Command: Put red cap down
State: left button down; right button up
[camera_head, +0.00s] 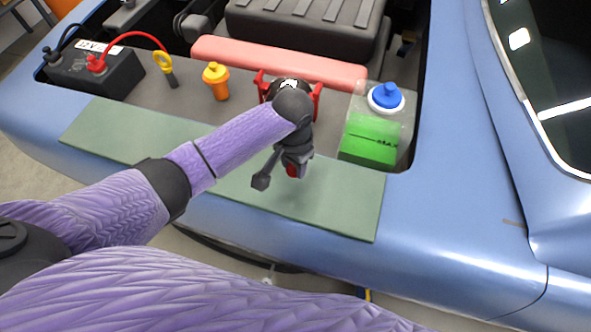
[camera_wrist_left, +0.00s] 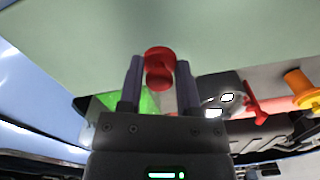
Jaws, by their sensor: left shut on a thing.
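The red cap (camera_head: 292,171) is held by my left gripper (camera_head: 285,168) over the green mat (camera_head: 330,205), and mostly hidden by the gripper in the head view. In the left wrist view the round red cap (camera_wrist_left: 159,58) sits between the two fingers of the left gripper (camera_wrist_left: 159,78). The mat (camera_wrist_left: 215,35) fills the upper part of that view. The cap looks a little above the mat; I cannot tell the exact gap. My right gripper is not in view.
Behind the mat are a battery (camera_head: 95,70), a yellow dipstick ring (camera_head: 162,60), an orange-yellow cap (camera_head: 215,78), a red bracketed part (camera_head: 317,98) and a clear reservoir with green fluid (camera_head: 370,140) and blue cap (camera_head: 386,96). The mat's left part (camera_head: 110,130) is clear.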

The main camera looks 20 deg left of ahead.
aim_at(294, 181)
pick_arm(q)
notch_tip(294, 181, down, 4)
jog(key=shift+f+b, duration=0.25)
jog(key=shift+b, duration=0.45)
jog(key=shift+r, duration=0.2)
jog(key=shift+f, duration=0.1)
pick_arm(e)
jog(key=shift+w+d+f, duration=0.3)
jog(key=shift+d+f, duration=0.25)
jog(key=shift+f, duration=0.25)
pick_arm(q)
jog(key=shift+c, duration=1.4)
grip_release()
jog(key=shift+w, duration=0.1)
notch_tip(294, 181, up, 12)
jog(key=p, duration=0.4)
jog(key=shift+f, duration=0.2)
jog(key=shift+r, duration=0.3)
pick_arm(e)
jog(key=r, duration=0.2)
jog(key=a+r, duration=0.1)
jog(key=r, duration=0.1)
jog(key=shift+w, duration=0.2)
